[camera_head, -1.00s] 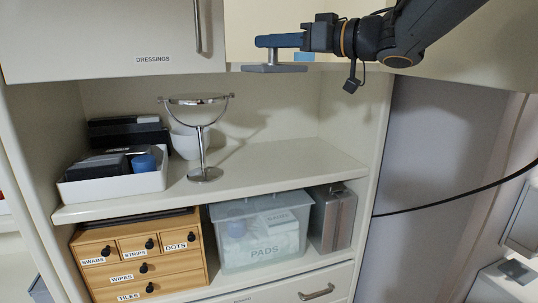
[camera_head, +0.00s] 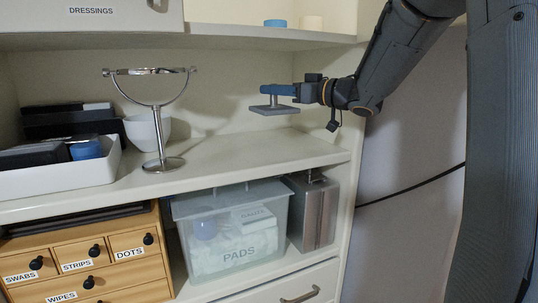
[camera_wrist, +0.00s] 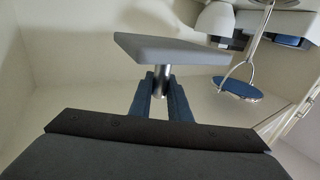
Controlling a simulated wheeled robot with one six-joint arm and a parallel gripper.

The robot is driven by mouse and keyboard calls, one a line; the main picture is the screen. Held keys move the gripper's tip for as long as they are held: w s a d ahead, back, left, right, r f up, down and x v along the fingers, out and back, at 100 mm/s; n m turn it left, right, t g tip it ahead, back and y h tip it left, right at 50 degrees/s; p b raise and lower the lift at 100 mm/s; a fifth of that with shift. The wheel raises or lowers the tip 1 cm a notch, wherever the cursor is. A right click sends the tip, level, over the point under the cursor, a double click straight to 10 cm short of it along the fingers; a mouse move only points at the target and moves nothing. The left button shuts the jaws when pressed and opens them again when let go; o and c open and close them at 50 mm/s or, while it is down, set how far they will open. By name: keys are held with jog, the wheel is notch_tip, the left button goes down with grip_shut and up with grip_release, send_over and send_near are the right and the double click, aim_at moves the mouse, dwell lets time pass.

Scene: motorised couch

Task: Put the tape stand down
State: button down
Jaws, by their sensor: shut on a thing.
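The tape stand (camera_head: 275,109) is a grey flat plate with a short metal post. My gripper (camera_head: 272,90) is shut on the post, with the plate hanging below the blue fingers. The plate is roughly level and apart from the middle shelf (camera_head: 240,150), above its right part. In the wrist view the stand's plate (camera_wrist: 175,48) shows large, with the post between my gripper's fingers (camera_wrist: 160,88). The fingers hide part of the post.
A round mirror on a metal stand (camera_head: 162,163) is left of the tape stand. A white bowl (camera_head: 148,132) and a white tray (camera_head: 70,178) are farther left. The shelf's right part looks clear. A blue roll (camera_head: 275,23) sits on the shelf above.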

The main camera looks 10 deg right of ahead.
jog(key=w+d+f, duration=0.2)
jog(key=shift+w+f+b, duration=0.25)
jog(key=shift+f+b, duration=0.1)
jog(key=shift+f, duration=0.05)
jog(key=shift+d+f+p, duration=0.2)
jog(key=shift+f+p, duration=0.65)
jog(key=shift+f, duration=3.9)
jog(key=shift+f, duration=0.15)
jog(key=c, duration=1.7)
grip_release()
jog(key=shift+o, duration=0.2)
